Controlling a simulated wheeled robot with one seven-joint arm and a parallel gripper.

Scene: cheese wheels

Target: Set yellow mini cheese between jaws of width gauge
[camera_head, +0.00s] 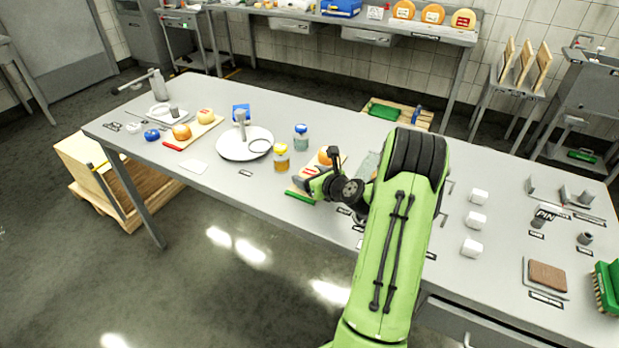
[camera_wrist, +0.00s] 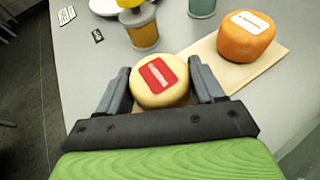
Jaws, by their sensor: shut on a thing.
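The yellow mini cheese (camera_wrist: 160,96), a short pale wheel with a red and white label, sits between the two fingers of my gripper (camera_wrist: 158,68) in the wrist view. My gripper is shut on it, at the near end of a wooden board (camera_wrist: 205,50). I cannot tell whether the cheese is lifted off the board. In the head view my gripper (camera_head: 318,184) is at the table's near edge, with the cheese largely hidden. Grey upright blocks (camera_head: 531,185) at the table's right may be the width gauge's jaws; I cannot tell for sure.
An orange cheese (camera_wrist: 246,37) with a white label is on the board, right of my gripper. A yellow-lidded jar (camera_head: 281,158) and a blue-lidded jar (camera_head: 301,137) stand nearby. White cubes (camera_head: 476,220) stand between my arm and the right end.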

